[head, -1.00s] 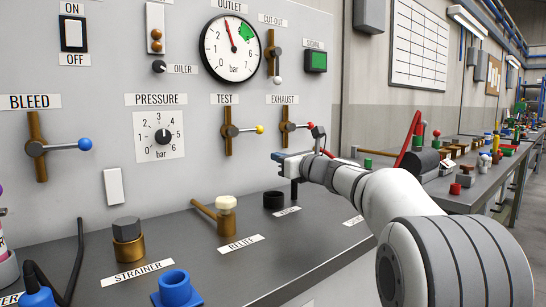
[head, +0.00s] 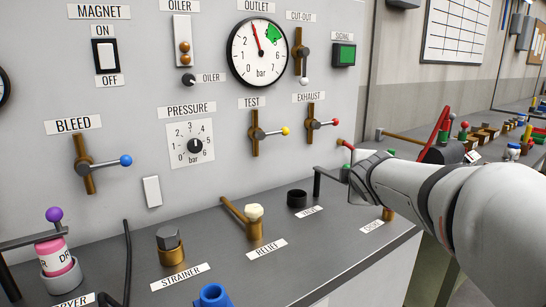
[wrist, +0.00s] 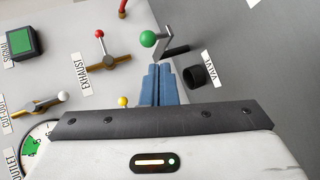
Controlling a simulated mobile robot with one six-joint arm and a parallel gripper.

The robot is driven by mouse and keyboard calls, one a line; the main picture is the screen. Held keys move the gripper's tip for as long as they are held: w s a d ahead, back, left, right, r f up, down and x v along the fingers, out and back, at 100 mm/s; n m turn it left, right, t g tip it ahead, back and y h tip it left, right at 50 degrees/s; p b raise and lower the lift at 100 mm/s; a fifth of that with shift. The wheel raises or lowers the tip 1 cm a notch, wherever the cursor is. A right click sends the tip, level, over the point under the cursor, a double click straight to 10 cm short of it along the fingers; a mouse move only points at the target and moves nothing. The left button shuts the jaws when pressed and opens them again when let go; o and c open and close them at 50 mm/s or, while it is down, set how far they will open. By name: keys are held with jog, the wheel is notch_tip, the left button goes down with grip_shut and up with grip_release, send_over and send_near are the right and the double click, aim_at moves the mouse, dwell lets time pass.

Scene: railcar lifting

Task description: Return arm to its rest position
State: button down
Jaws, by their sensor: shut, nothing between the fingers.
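In the wrist view my gripper (wrist: 158,70) has its two blue fingers side by side, shut and empty. The fingers point toward the panel's lower area, near a crank with a green ball (wrist: 148,39) and a black round valve opening (wrist: 196,76). I cannot tell how far they are from the crank. In the head view my white arm (head: 440,195) reaches in from the right, and my fingers are hidden. The exhaust handle with a red tip (head: 318,124) and the test handle with a yellow tip (head: 268,133) stay clear of my arm.
The panel stands upright above a dark ledge. The relief valve (head: 254,222), strainer (head: 170,246) and black round valve (head: 297,198) rise from the ledge. A workbench with many small parts (head: 490,140) lies behind my arm at the right.

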jog(key=s+a+f+m+g+p, duration=0.1)
jog(key=s+f+m+g+p, duration=0.1)
jog(key=s+m, duration=0.3)
jog(key=s+a+f+m+g+y+p, duration=0.1)
jog(key=s+m+g+p, duration=0.4)
jog(key=s, duration=0.8)
jog(key=s+a+f+m+g+p, duration=0.2)
jog(key=s+m, duration=0.4)
jog(key=s, duration=0.4)
jog(key=shift+a+f+g+y+p, duration=0.25)
jog(key=shift+f+g+y+p, duration=0.35)
jog(key=shift+p, duration=0.55)
jog(key=shift+r, duration=0.2)
dwell(3.6)
